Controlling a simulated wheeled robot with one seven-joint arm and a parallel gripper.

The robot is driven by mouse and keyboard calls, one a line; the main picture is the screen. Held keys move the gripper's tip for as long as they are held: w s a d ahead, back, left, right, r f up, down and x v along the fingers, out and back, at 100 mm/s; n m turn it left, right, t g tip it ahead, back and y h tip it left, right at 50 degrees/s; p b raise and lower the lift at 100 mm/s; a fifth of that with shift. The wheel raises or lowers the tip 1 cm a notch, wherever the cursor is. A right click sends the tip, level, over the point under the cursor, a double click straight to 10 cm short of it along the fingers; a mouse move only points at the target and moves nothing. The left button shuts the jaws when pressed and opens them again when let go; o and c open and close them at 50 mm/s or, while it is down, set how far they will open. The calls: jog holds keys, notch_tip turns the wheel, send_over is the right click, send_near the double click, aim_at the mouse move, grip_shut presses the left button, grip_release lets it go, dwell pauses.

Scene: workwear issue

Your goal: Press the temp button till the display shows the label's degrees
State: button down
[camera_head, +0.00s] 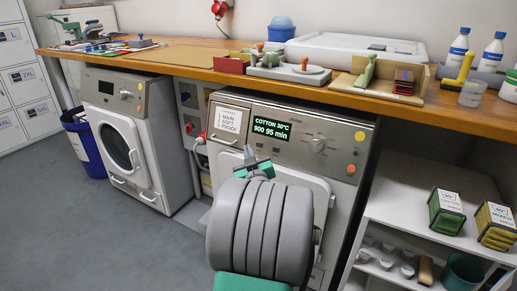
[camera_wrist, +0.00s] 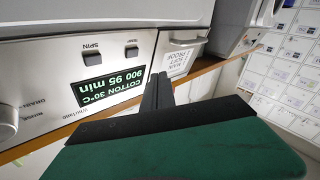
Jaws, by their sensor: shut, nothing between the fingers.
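The washing machine's display (camera_head: 271,131) reads COTTON 30°C, 900, 95 min. It also shows upside down in the wrist view (camera_wrist: 111,87). There, two dark buttons sit beside it: one marked SPIN (camera_wrist: 93,58), the other, apparently the temp button (camera_wrist: 132,52), with a small blurred marking. My gripper (camera_head: 249,152) is shut and empty in front of the panel, just below the display's left end. In the wrist view my fingertips (camera_wrist: 158,82) appear close to the temp button, overlapping the panel beside the display; contact cannot be told.
A printed card (camera_head: 228,120) reads MAIN, SOFT, PROOF on the drawer. A round knob (camera_head: 317,144) stands right of the display. A green box (camera_head: 446,212) and a yellow box (camera_head: 494,227) with temperature labels stand on the white shelf at right. The wooden counter (camera_head: 185,56) overhangs the machine.

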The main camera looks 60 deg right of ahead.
aim_at(259, 145)
jog(key=shift+w+d+f+b, duration=0.1)
jog(key=shift+d+f+b, duration=0.2)
jog(key=shift+d, duration=0.4)
jog(key=shift+w+d+f+b, duration=0.15)
jog(key=shift+d+b, duration=0.3)
jog(key=shift+d, duration=0.3)
jog(key=shift+d+f+b, duration=0.2)
jog(key=shift+d+b, duration=0.15)
jog(key=shift+d, duration=0.35)
jog(key=shift+f, duration=0.1)
jog(key=shift+d+f+b, duration=0.15)
jog(key=shift+d+b, duration=0.1)
jog(key=shift+b, duration=0.3)
jog(key=shift+d, duration=0.15)
jog(key=shift+d+b, duration=0.3)
jog(key=shift+b, duration=0.15)
dwell(0.6)
jog(key=shift+a+r, duration=0.25)
jog(key=shift+a, duration=0.5)
